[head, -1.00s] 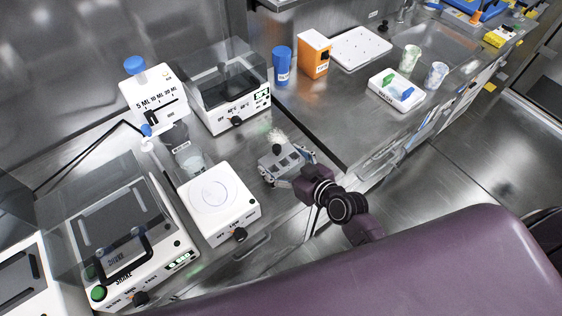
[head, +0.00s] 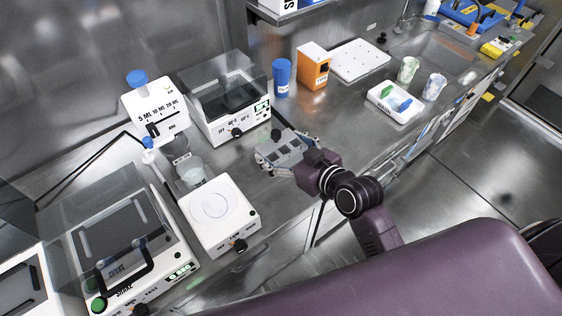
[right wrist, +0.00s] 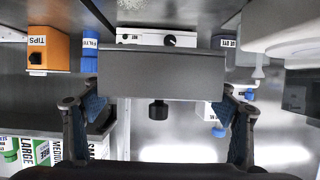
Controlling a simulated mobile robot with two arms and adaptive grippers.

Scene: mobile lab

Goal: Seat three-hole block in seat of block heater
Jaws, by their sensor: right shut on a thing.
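The three-hole block (head: 281,149) is a grey metal block with dark holes in its face and a black knob at its far edge. My right gripper (head: 285,155) is shut on it and holds it in front of the block heater, to the right of the white hotplate. In the right wrist view the block (right wrist: 160,74) spans between the two fingers (right wrist: 160,105). The block heater (head: 236,122) is a white box with a front knob and a clear cover around its dark top; its seat is hard to make out. The block is apart from the heater. My left gripper is not in view.
A white hotplate (head: 226,228) and a shaker (head: 150,270) stand to the left. A dispenser (head: 157,112) with a beaker (head: 191,171) stands behind the hotplate. A blue bottle (head: 282,78) and an orange tips box (head: 314,67) stand right of the heater. The counter between them and the block is clear.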

